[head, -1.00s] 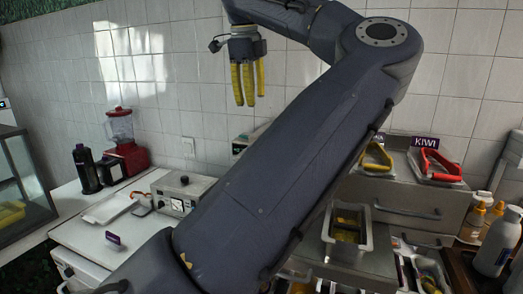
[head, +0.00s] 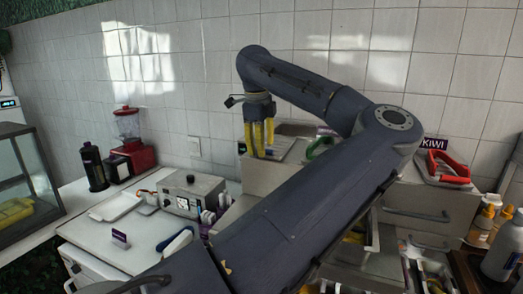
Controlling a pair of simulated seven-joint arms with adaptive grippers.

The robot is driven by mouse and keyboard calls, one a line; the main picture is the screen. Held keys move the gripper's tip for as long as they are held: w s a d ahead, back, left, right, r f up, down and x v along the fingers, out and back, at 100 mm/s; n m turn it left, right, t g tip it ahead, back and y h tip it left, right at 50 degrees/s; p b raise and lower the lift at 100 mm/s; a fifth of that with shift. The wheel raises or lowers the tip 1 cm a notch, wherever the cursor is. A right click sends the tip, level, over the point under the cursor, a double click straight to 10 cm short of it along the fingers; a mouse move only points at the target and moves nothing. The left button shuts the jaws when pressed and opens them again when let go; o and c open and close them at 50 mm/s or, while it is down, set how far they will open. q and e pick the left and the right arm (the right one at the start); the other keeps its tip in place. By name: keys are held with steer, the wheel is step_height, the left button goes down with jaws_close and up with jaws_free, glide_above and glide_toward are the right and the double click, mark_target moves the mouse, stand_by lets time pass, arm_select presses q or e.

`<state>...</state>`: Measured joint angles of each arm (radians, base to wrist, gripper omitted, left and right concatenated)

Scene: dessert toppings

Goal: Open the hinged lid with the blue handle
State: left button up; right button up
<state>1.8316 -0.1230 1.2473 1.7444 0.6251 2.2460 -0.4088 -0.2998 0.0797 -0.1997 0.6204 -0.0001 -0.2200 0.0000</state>
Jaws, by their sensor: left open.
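My left gripper (head: 259,152) hangs with its yellow fingers pointing down, open and empty, at the left end of the row of lids on the steel topping unit (head: 415,205). A metal lid surface (head: 283,146) shows just behind and right of the fingers. I cannot make out a blue handle; that part is small and partly covered by the gripper. A lid with a green handle (head: 318,147) is partly hidden by my arm. My right gripper is not in view.
A grey control box (head: 188,193) and a white tray (head: 116,205) stand on the left counter. A red blender (head: 130,145) and dark bottles (head: 93,167) are by the tiled wall. Bottles (head: 482,225) stand at the right. My left arm crosses the middle.

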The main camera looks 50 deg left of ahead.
arm_select(q)
steer(key=shift+w+a+f, duration=0.1)
steer(key=shift+f, duration=0.6)
steer(key=shift+o, duration=0.2)
jaws_close()
steer(key=shift+r, duration=0.1)
